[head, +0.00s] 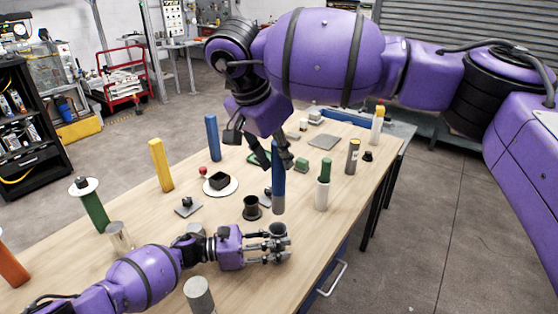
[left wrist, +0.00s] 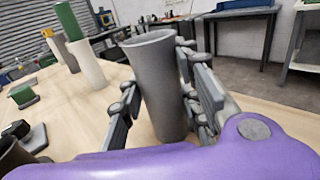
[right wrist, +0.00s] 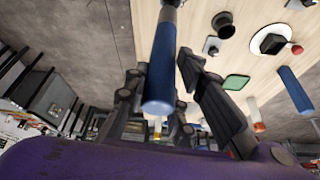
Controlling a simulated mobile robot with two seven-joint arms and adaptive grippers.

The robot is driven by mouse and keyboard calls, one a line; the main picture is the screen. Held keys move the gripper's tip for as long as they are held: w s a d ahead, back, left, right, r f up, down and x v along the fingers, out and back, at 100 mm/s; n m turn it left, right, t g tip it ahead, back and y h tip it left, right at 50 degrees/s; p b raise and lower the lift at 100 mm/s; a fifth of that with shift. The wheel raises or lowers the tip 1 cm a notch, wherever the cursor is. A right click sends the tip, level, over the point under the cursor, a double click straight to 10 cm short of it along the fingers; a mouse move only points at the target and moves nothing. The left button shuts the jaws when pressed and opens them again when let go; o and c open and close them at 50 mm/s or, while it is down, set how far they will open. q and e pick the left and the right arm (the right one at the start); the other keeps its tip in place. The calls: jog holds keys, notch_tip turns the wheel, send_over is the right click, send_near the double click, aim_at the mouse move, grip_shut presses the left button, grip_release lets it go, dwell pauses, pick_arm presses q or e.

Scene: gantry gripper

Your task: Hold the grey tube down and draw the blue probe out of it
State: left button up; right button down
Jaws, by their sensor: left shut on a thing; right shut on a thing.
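The grey tube (head: 278,231) stands on the wooden table between the fingers of my left gripper (head: 268,245), which is shut on it. In the left wrist view the tube (left wrist: 155,85) is nearly upright, with its open rim in sight and no probe showing above it. The blue probe (head: 278,192) is held by my right gripper (head: 278,158), which is shut on it above the tube. In the head view its lower end appears just above the tube's rim, apart from it. In the right wrist view the probe (right wrist: 161,70) runs between the fingers; grey shows beyond its far end.
A black cup (head: 251,208) stands left of the tube, and a green-and-white cylinder (head: 323,186) stands to the right. Another blue cylinder (head: 211,138), a yellow one (head: 160,165) and a white disc with a black block (head: 220,184) stand farther left. The table's right edge is near.

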dwell(0.3)
pick_arm(q)
jog(key=o, duration=1.2)
jog(key=shift+o, duration=0.2)
jog(key=shift+a, duration=0.1)
